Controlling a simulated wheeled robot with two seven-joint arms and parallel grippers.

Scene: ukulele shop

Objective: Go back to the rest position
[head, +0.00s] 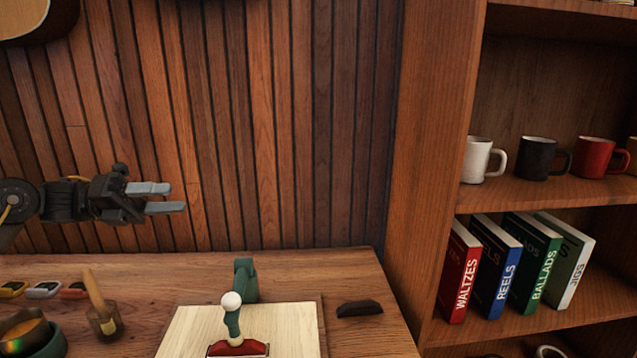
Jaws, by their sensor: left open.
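My left gripper (176,198) comes in from the left and hangs in the air in front of the slatted wood wall, above the wooden table (375,342). Its two grey fingers point right, are apart, and hold nothing. My right gripper is not in view.
A shelf (430,215) at right holds mugs (537,156) and books (498,270).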

